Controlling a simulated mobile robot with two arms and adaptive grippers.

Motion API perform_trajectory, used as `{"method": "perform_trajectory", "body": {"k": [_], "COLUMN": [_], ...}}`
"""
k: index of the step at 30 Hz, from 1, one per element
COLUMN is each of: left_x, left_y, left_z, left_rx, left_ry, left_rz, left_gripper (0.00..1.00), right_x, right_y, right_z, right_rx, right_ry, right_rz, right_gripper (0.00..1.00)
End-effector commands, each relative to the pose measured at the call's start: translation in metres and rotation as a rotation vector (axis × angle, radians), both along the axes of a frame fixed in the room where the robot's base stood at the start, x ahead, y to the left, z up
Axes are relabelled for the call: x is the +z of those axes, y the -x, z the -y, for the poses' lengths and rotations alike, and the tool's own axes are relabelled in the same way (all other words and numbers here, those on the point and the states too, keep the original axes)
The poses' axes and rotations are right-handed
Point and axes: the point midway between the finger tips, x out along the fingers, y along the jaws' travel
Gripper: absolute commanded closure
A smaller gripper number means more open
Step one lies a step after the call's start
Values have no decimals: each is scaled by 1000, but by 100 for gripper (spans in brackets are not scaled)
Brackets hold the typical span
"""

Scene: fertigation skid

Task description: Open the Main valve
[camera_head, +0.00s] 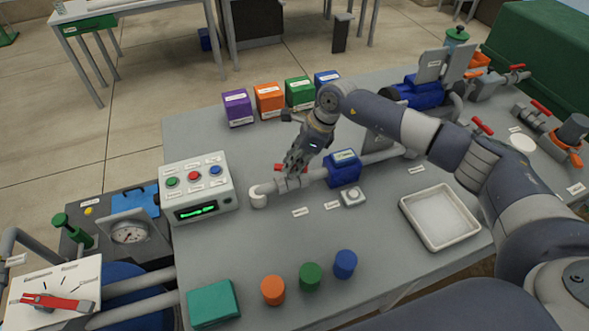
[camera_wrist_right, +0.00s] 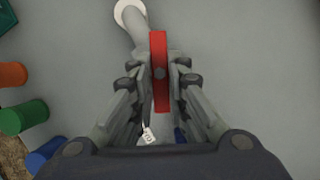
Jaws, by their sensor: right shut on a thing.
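A valve with a red lever handle (camera_wrist_right: 160,72) sits on a grey pipe on the bench; in the head view the red handle (camera_head: 278,167) is mostly hidden by my right gripper. My right gripper (camera_head: 293,166) reaches down from above, and it is shut on the red handle, with one finger on each side. In the right wrist view the handle stands between the fingers (camera_wrist_right: 160,85) and runs roughly in line with the pipe (camera_wrist_right: 134,28). Label text is too small to read. My left gripper is not in view.
A control box (camera_head: 198,187) with coloured buttons stands left of the valve. A blue meter (camera_head: 344,169) sits on the pipe to the right. A white tray (camera_head: 404,206), coloured boxes and cylinders are around it. A red lever (camera_head: 52,302) is on a plate at lower left.

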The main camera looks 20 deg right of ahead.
Motion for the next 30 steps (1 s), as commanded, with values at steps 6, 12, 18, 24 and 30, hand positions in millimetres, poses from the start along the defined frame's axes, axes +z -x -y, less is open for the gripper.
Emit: {"method": "perform_trajectory", "body": {"k": [6,12,18,24,30], "left_x": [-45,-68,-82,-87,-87], "left_y": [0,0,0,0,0], "left_z": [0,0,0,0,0], "left_rx": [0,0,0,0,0], "left_ry": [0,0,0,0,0], "left_rz": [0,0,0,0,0], "left_gripper": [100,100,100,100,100], "right_x": [-7,-5,-3,-1,0], "right_y": [-3,-4,-5,-5,-5], "right_z": [0,1,1,1,1], "right_rx": [173,308,402,448,460], "right_ry": [0,0,-1,0,0], "right_rz": [4,3,2,1,2], "right_gripper": [100,100,100,100,100]}}
